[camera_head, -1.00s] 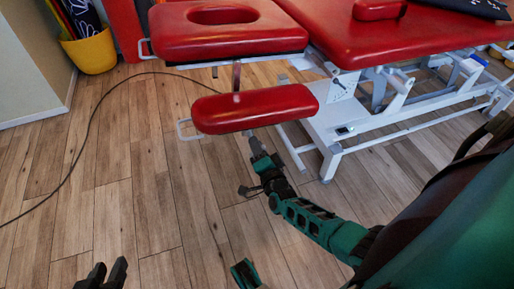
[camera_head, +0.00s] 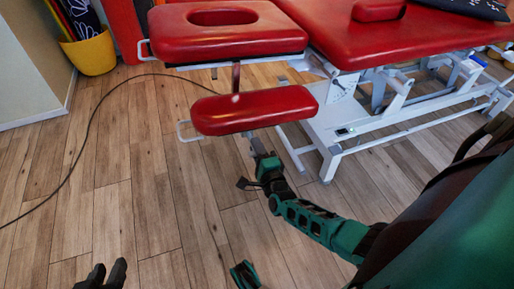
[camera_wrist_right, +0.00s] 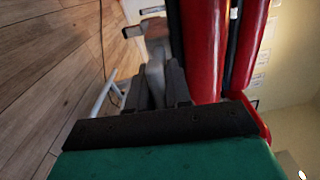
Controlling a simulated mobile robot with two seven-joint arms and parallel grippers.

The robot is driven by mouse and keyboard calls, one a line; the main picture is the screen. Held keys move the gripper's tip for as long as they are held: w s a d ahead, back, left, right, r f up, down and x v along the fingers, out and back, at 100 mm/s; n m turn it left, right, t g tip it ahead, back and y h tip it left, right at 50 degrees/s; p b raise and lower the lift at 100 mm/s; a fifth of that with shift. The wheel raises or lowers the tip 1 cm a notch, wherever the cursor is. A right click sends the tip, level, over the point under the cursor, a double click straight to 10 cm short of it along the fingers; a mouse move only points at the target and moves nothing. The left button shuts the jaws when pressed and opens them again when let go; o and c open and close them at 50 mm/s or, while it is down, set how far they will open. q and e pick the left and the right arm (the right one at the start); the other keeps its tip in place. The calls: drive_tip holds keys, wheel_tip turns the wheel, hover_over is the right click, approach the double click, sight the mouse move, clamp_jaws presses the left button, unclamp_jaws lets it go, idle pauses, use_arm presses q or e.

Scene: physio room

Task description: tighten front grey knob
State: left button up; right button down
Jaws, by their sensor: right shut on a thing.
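My right gripper (camera_head: 259,146) reaches up to the underside of the small front red pad (camera_head: 255,108) of the couch. In the right wrist view its dark fingers (camera_wrist_right: 158,82) are shut on a grey piece (camera_wrist_right: 155,70), which appears to be the front grey knob. The fingers hide most of it, and in the head view the pad and gripper hide it.
The red headrest (camera_head: 225,42) with its oval hole is behind the small pad. The white couch frame (camera_head: 328,165) stands right of my right gripper. A black cable (camera_head: 85,140) curves over the wooden floor, and a yellow pot (camera_head: 92,55) stands at the back left.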

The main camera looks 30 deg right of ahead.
use_arm(q)
drive_tip(key=shift+s+f, duration=0.1)
drive_tip(key=shift+f, duration=0.05)
use_arm(e)
drive_tip(key=shift+w+d+r, duration=0.1)
drive_tip(key=shift+d, duration=0.1)
drive_tip(key=c, duration=1.2)
unclamp_jaws()
drive_tip(key=shift+o, duration=0.3)
drive_tip(key=shift+a, duration=0.1)
drive_tip(key=shift+a, duration=0.1)
